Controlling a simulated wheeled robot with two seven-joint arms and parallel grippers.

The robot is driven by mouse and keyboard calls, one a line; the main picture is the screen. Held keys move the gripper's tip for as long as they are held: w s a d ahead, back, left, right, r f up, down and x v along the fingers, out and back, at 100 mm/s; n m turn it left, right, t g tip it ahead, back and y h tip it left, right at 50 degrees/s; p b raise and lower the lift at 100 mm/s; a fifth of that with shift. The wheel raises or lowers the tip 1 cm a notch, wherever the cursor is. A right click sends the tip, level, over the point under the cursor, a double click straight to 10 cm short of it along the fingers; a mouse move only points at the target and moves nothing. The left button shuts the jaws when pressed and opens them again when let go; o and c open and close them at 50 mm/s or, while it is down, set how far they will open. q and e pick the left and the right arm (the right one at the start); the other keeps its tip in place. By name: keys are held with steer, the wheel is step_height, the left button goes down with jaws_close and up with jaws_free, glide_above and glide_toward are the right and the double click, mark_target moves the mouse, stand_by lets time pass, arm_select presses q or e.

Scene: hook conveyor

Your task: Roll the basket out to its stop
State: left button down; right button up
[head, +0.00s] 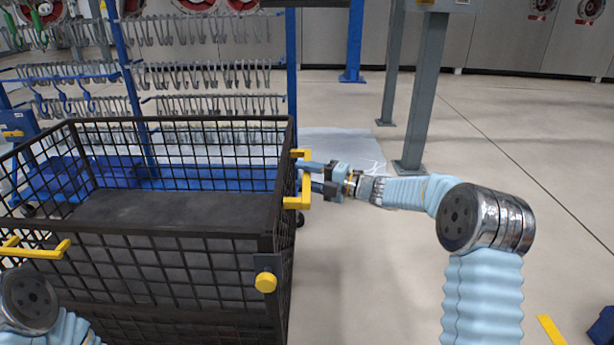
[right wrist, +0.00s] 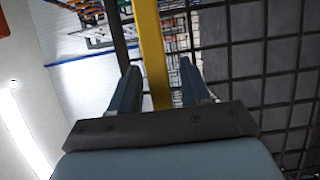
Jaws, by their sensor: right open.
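The basket (head: 279,215) is a black wire-mesh bin with a dark flat floor, standing at the left of the head view. A yellow handle (head: 305,192) is on its right side, and another yellow handle (head: 35,250) is at the left. My right gripper (head: 306,178) is open at the right handle. In the right wrist view the yellow bar (right wrist: 150,45) runs between the two spread fingers of this gripper (right wrist: 158,80), with a gap showing beside it. The basket's mesh fills the right of that view. My left gripper is out of view; only part of my left arm shows.
A blue-framed rack (head: 122,70) with rows of metal hooks stands behind the basket. Grey posts (head: 425,90) stand behind my right arm. The floor right of the basket is mostly clear, with a yellow strip (head: 551,329) and a blue object (head: 602,327) at lower right.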

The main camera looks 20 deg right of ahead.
jaws_close()
